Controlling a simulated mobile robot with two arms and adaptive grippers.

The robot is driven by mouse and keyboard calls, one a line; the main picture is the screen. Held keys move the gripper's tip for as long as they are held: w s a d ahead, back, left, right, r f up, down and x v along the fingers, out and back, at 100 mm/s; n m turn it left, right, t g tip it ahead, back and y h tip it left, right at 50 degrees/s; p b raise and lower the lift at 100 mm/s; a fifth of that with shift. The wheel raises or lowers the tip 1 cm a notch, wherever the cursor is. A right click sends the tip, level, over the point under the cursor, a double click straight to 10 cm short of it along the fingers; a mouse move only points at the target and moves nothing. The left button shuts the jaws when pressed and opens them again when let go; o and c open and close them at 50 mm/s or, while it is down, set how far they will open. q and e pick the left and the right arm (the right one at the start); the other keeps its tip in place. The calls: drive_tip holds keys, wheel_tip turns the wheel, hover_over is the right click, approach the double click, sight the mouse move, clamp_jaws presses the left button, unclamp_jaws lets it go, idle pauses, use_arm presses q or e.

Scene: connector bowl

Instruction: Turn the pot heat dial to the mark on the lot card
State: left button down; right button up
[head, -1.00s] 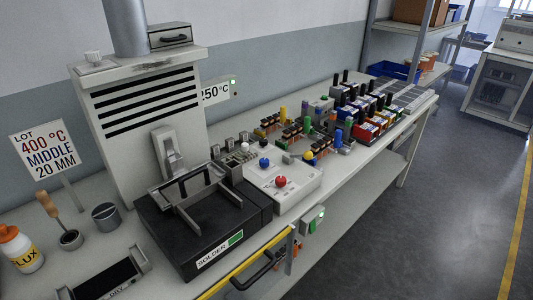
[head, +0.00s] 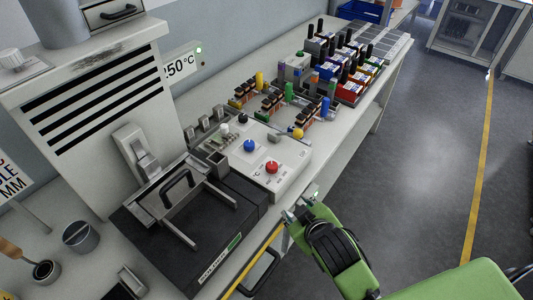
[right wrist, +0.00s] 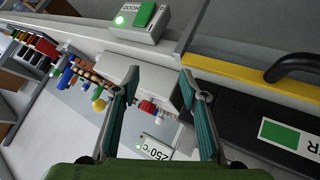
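The white control box (head: 292,180) stands right of the black solder pot (head: 215,240). The lot card (head: 12,180) is cut off at the left edge. A display (head: 180,68) behind the box reads 250 °C. My right gripper (head: 298,208) is open and empty at the bench's front edge, in front of the box and apart from it. In the right wrist view the red knob (right wrist: 147,107) shows between its fingers (right wrist: 160,76). My left gripper is out of view.
A yellow strip (head: 258,258) and a black handle (head: 262,272) run along the bench front. A green-switch box (right wrist: 145,18) is on the front edge. Connector fixtures (head: 275,103) and coloured bins (head: 350,90) fill the bench beyond. The floor at right is clear.

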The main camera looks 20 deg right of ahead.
drive_tip(key=w+a+r+n+t+y, duration=0.1)
drive_tip(key=w+a+r+n+t, duration=0.15)
drive_tip(key=w+r, duration=0.4)
drive_tip(key=w+a+r+n+t, duration=0.25)
drive_tip(key=w+r+t, duration=0.2)
drive_tip(key=r, duration=0.25)
drive_tip(key=w+a+r+n+t+y, duration=0.35)
drive_tip(key=a+r+n+y, duration=0.6)
drive_tip(key=r, duration=0.45)
drive_tip(key=s+a+r+n+g+y, duration=0.2)
drive_tip(key=a+r+n+g+y, duration=0.45)
drive_tip(key=n, duration=0.65)
drive_tip(key=s+a+f+n+g+y, duration=0.1)
drive_tip(key=s+a+n+g+y, duration=0.15)
drive_tip(key=a+n, duration=0.35)
drive_tip(key=n+g+h, duration=1.1)
drive_tip(key=n+h, duration=0.7)
drive_tip(key=h, duration=0.1)
hover_over(273, 164)
wheel_tip(273, 164, down, 14)
wheel_tip(273, 164, down, 13)
drive_tip(key=p, duration=0.4)
drive_tip(key=shift+a, duration=0.1)
drive_tip(key=shift+f, duration=0.55)
